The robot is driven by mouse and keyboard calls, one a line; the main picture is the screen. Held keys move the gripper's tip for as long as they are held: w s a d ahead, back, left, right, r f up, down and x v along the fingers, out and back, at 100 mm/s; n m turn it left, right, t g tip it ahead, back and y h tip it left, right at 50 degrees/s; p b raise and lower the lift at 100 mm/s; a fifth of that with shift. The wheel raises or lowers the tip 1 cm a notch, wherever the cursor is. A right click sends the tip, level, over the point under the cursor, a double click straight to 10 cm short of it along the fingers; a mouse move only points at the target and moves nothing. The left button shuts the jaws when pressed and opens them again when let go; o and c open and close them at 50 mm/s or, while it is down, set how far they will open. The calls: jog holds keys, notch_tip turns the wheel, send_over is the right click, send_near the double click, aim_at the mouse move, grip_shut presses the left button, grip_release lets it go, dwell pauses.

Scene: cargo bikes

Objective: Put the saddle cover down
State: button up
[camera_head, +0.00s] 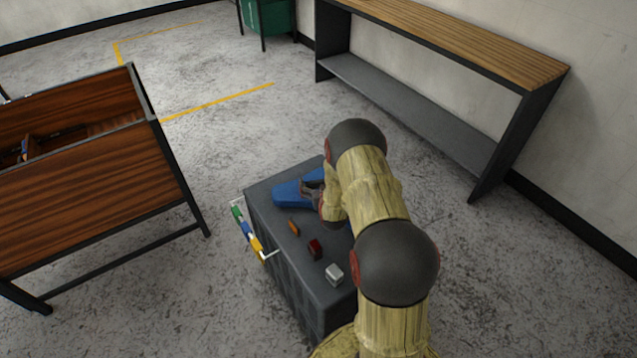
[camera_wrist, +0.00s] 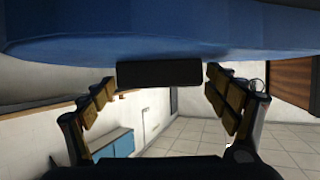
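The saddle cover (camera_head: 290,195) is blue and shows over the far left part of a dark grey box top, partly hidden by my arm. In the wrist view its blue body (camera_wrist: 160,30) fills the top of the picture, with a black block (camera_wrist: 160,73) beneath it. In the head view my gripper (camera_head: 312,187) is at the cover's right end. I cannot tell whether the cover touches the box top.
The dark grey box (camera_head: 268,205) also bears an orange piece (camera_head: 293,228), a red block (camera_head: 315,249) and a pale grey block (camera_head: 334,274). A white-framed rack (camera_head: 248,232) hangs at its left side. A wooden bin table (camera_head: 100,190) stands left, a shelf bench (camera_head: 450,50) at back right.

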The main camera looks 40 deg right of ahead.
jog(key=shift+o, duration=0.3)
jog(key=shift+r, duration=0.1)
jog(key=shift+s+a+r+p, duration=0.1)
jog(key=shift+s+r+p, duration=0.1)
jog(key=shift+p, duration=0.1)
jog(key=p+v, duration=0.3)
jog(key=v, duration=0.8)
jog(key=w+a+r+n+y, duration=0.15)
jog(key=w+a+r, duration=0.25)
jog(key=r, duration=0.7)
jog(key=s+a+r+n+g+y, duration=0.1)
jog(key=s+a+r+g+y, duration=0.15)
jog(key=a+r, duration=0.9)
jog(key=s+a+r+n+g+y, duration=0.1)
jog(key=s+a+r, duration=0.3)
jog(key=s+r, duration=0.25)
jog(key=s+a+r+n+g, duration=0.1)
jog(key=s+a+r, duration=0.35)
jog(key=s, duration=0.25)
jog(key=s+a+r+g, duration=0.1)
jog(key=s+a+r, duration=0.1)
jog(key=s, duration=0.5)
jog(key=s+a+r+g+y, duration=0.1)
jog(key=s+a+r, duration=0.1)
jog(key=s, duration=0.6)
jog(key=shift+n, duration=0.35)
jog(key=shift+s+a, duration=0.1)
jog(key=shift+c, duration=0.3)
